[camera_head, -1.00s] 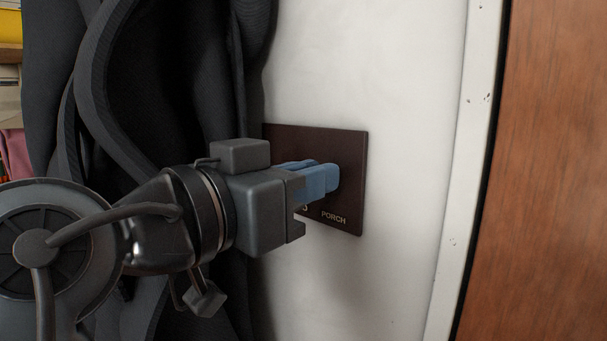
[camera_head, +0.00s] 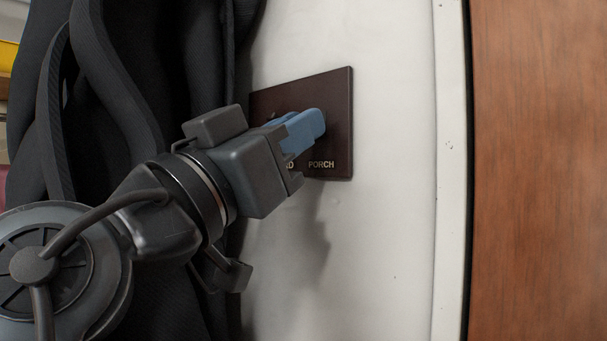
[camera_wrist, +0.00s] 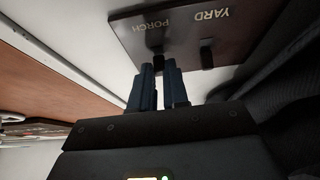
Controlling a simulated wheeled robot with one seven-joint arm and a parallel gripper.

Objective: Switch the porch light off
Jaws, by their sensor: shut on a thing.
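The dark brown switch plate (camera_head: 339,96) is on the white wall panel and bears the labels PORCH and, partly covered, YARD. The wrist view shows the plate (camera_wrist: 190,14) with both labels readable. The porch switch (camera_wrist: 158,53) is a small dark toggle by the word PORCH. The yard switch (camera_wrist: 206,53) stands beside it, apart from my fingers. My gripper (camera_head: 316,122) has blue fingers reaching to the plate. In the wrist view its fingertips (camera_wrist: 159,67) are closed on the porch switch. The fingers hide the switch in the head view, and its position is unclear.
Dark grey hanging cloth or bags (camera_head: 120,70) crowd the left side, close to my arm. The white wall (camera_head: 390,200) right of and below the plate is clear. A white edge strip (camera_head: 450,170) and a brown wooden panel (camera_head: 540,170) stand further right.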

